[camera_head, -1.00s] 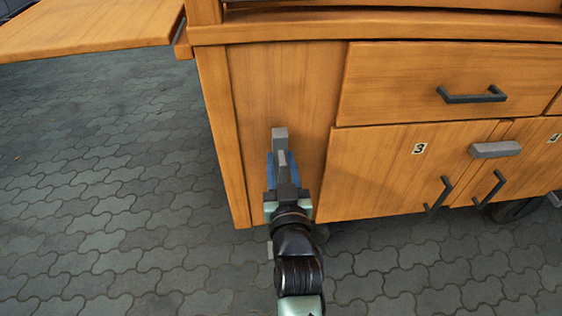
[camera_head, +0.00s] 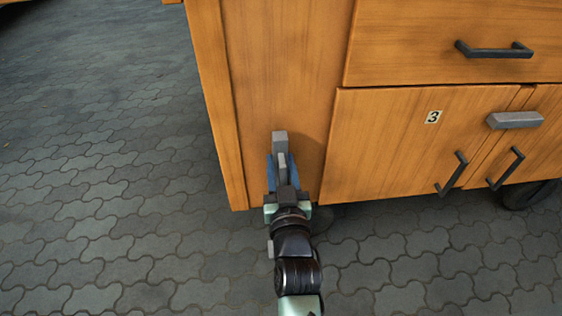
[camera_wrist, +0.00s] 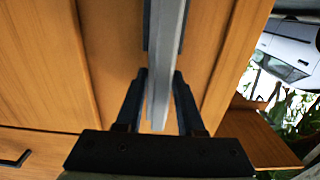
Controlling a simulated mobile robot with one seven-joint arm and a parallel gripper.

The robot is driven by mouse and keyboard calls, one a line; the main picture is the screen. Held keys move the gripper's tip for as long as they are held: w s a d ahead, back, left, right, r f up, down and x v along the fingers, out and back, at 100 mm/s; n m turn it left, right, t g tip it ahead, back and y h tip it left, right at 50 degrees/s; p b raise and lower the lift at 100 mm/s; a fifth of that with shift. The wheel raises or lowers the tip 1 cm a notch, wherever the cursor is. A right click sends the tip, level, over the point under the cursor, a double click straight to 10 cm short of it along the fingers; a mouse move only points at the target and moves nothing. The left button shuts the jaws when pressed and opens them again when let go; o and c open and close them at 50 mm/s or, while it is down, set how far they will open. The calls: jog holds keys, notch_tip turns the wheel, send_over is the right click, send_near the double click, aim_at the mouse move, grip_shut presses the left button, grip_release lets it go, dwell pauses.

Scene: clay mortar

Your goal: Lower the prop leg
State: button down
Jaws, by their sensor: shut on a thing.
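The prop leg is a grey bar (camera_head: 279,140) against the narrow wooden panel at the left of the cabinet front, in the head view. My gripper (camera_head: 282,172) is in front of that panel, its blue fingers on either side of the bar. In the wrist view the grey bar (camera_wrist: 162,80) runs from the top edge down between the dark fingers of my gripper (camera_wrist: 156,98). The gripper is shut on the bar. The bar's lower end in the head view is hidden behind my gripper and wrist.
Right of the leg are a drawer with a dark handle (camera_head: 495,50) and doors marked 3 (camera_head: 433,117), with a grey latch block (camera_head: 515,120) and dark handles. A wheel (camera_head: 528,194) shows beneath. Open paving (camera_head: 100,170) lies left and in front.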

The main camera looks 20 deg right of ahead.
jog(key=shift+f+b, duration=1.05)
jog(key=shift+f, duration=0.7)
jog(key=c, duration=0.8)
grip_release()
jog(key=shift+f, duration=0.1)
jog(key=shift+c, duration=0.2)
jog(key=shift+s+a, duration=0.1)
jog(key=shift+s, duration=0.2)
jog(key=p+v, duration=0.5)
jog(key=v, duration=0.7)
jog(key=shift+s, duration=0.2)
